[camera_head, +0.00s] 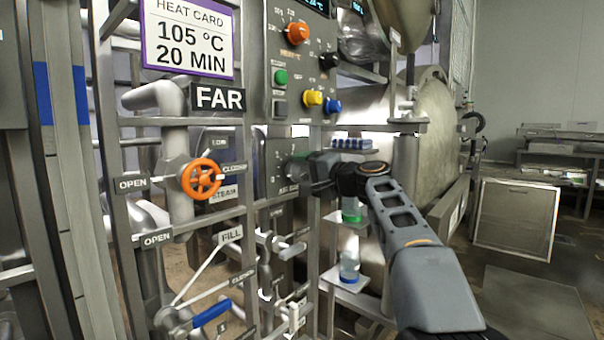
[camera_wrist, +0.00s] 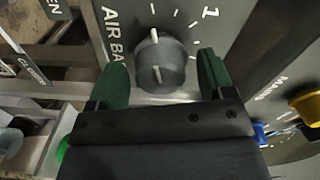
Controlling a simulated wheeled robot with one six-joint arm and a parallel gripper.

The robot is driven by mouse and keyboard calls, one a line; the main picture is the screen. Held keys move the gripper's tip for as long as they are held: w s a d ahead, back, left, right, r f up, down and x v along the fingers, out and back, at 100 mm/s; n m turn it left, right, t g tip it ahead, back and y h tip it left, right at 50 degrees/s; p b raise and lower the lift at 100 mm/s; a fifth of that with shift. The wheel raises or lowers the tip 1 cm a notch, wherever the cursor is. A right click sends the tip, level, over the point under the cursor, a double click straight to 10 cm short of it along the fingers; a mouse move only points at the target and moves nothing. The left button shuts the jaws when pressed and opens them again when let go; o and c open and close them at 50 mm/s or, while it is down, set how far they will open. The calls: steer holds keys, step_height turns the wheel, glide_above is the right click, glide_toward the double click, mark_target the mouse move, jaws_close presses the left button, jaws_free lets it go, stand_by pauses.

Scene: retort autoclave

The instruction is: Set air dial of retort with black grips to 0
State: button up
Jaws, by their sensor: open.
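In the wrist view a round grey dial (camera_wrist: 162,62) sits on a grey panel (camera_wrist: 240,18) lettered "AIR BA", the rest of the word cut off. Its scale has white ticks and a "1" at the upper right; a white mark shows at the dial's top edge and another on its face. My gripper (camera_wrist: 161,66) is open, with one dark green finger on each side of the dial; whether they touch it I cannot tell. In the head view my gripper (camera_head: 310,172) is at the lower panel (camera_head: 272,160) and largely hides the dial. I see no black grips for certain.
Above, an upper panel (camera_head: 268,75) carries orange, black, yellow and blue knobs and a green button. Left stand an orange handwheel (camera_head: 202,179), a "FAR" sign (camera_head: 218,98) and a blue-handled lever (camera_head: 211,312). The round retort vessel (camera_head: 437,125) is behind my arm. Open floor lies right.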

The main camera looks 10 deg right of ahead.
steer(key=v, duration=1.3)
steer(key=shift+a, duration=0.1)
steer(key=s+a+f+n+g+h+p, duration=0.1)
steer(key=s+a+f+g+h+p, duration=0.2)
steer(key=p, duration=0.4)
steer(key=s+a+f+n+g+h+p, duration=0.1)
steer(key=s+a+g+p, duration=0.15)
steer(key=a+p, duration=0.35)
steer(key=s+f+n+g+h+p, duration=0.2)
steer(key=s+f+n+h+p, duration=0.1)
steer(key=s+p, duration=0.4)
steer(key=s+f+n+g+h+p, duration=0.2)
steer(key=s+f+g+h+p, duration=0.1)
steer(key=s+p, duration=0.4)
steer(key=shift+d+n+h+p, duration=0.3)
steer(key=shift+d+n+p, duration=0.1)
steer(key=shift+p, duration=0.2)
steer(key=shift+s+g, duration=0.1)
steer(key=shift+g, duration=0.15)
stand_by(0.8)
